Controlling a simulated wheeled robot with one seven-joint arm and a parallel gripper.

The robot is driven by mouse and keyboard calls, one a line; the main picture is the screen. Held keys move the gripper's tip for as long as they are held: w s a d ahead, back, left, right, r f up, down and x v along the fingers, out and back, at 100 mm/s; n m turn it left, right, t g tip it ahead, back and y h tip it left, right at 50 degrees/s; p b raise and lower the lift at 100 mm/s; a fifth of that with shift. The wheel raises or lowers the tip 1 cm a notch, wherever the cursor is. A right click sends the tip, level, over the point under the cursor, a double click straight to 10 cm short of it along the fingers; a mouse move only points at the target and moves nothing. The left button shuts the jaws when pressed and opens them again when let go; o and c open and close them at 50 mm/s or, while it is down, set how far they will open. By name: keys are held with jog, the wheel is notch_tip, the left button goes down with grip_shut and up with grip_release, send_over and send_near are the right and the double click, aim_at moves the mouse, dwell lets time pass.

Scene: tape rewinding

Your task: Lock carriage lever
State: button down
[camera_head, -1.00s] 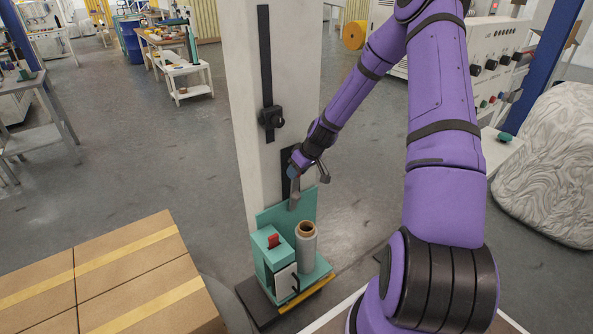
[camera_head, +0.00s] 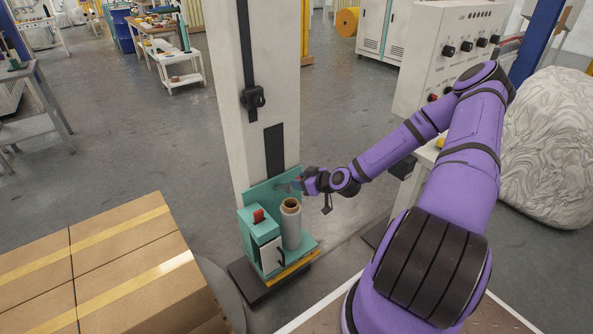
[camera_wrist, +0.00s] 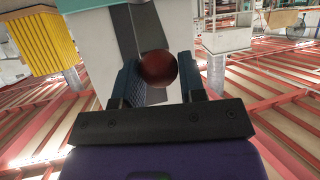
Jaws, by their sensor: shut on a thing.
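The teal carriage (camera_head: 265,232) stands low at the front of the pale mast (camera_head: 232,135). A film roll (camera_head: 291,226) stands upright on it. My gripper (camera_head: 292,187) reaches in from the right at the carriage's back plate, just above and behind the roll. In the wrist view, a dark red ball knob (camera_wrist: 158,68) sits between the two fingers of my gripper (camera_wrist: 157,82), which is shut on it. The knob's lever is hidden in the head view. A separate red piece (camera_head: 258,215) sits on top of the carriage's box.
Cardboard boxes (camera_head: 105,262) with yellow tape stand at the left front. A control cabinet (camera_head: 445,55) with knobs is at the right. A wrapped load (camera_head: 550,150) stands at the far right.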

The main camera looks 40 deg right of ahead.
jog(key=s+f+t, duration=0.2)
jog(key=f, duration=0.5)
jog(key=s+f+t, duration=0.1)
jog(key=s+f, duration=0.2)
jog(key=f, duration=0.4)
jog(key=shift+s+n+t+y, duration=0.25)
jog(key=shift+n+t+y, duration=0.15)
jog(key=shift+f, duration=0.15)
jog(key=c, duration=0.7)
grip_release()
jog(key=shift+d, duration=0.1)
jog(key=v, duration=1)
jog(key=shift+s, duration=0.35)
